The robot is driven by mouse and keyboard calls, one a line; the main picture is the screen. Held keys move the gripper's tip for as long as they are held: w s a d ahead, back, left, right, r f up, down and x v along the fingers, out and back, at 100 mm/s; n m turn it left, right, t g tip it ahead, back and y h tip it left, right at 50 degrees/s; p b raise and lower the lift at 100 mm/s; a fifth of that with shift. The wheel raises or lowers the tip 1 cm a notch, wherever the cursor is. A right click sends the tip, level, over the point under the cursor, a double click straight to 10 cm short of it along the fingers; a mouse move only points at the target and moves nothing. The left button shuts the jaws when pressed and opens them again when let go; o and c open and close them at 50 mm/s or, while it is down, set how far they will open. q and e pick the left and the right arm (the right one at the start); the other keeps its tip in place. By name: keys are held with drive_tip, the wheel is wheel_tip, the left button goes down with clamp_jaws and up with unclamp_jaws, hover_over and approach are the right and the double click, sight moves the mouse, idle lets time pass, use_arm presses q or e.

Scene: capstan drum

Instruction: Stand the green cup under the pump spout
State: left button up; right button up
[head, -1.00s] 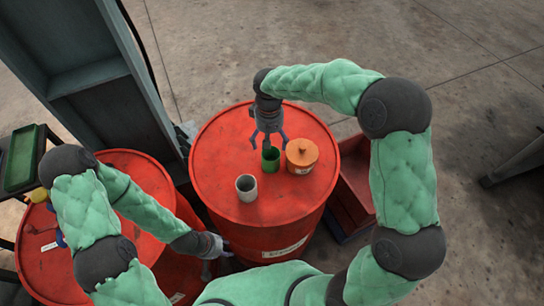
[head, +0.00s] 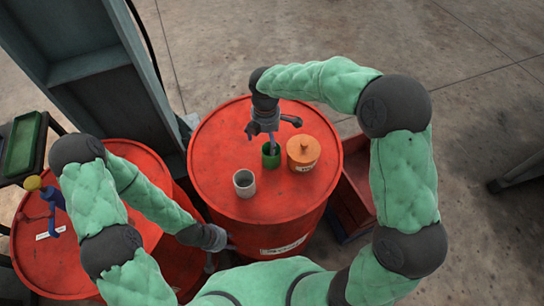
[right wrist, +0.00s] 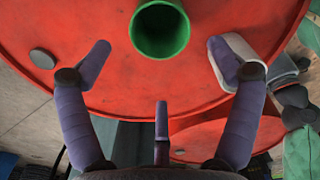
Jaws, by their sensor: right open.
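The green cup (head: 271,161) stands upright on the large red drum, and its open mouth shows in the right wrist view (right wrist: 160,30). My right gripper (head: 262,138) is just above and behind it. In the right wrist view the fingers (right wrist: 158,58) are spread wide with the cup ahead between their tips, not gripped. A blue pump with a yellow knob (head: 52,198) stands on the left red drum; its spout is hard to make out. My left gripper (head: 219,241) is low by the near left side of the large drum; its fingers are too small to read.
A grey cup (head: 244,183) stands in front of the green cup. An orange lidded pot (head: 303,153) is close on the green cup's right. The large drum's top (head: 222,140) is bare at the left. A green tray (head: 24,138) is at far left.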

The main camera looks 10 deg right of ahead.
sight(267, 147)
wheel_tip(267, 147, down, 5)
drive_tip(key=shift+f+b, duration=0.15)
drive_tip(key=shift+b, duration=0.35)
drive_tip(key=f, duration=0.1)
drive_tip(key=f+b, duration=0.1)
drive_tip(key=f, duration=0.1)
drive_tip(key=d+f, duration=0.1)
drive_tip(key=shift+s+f, duration=0.2)
drive_tip(key=shift+s, duration=0.15)
drive_tip(key=shift+f, duration=0.45)
drive_tip(key=c, duration=1.3)
drive_tip(key=shift+r, duration=0.1)
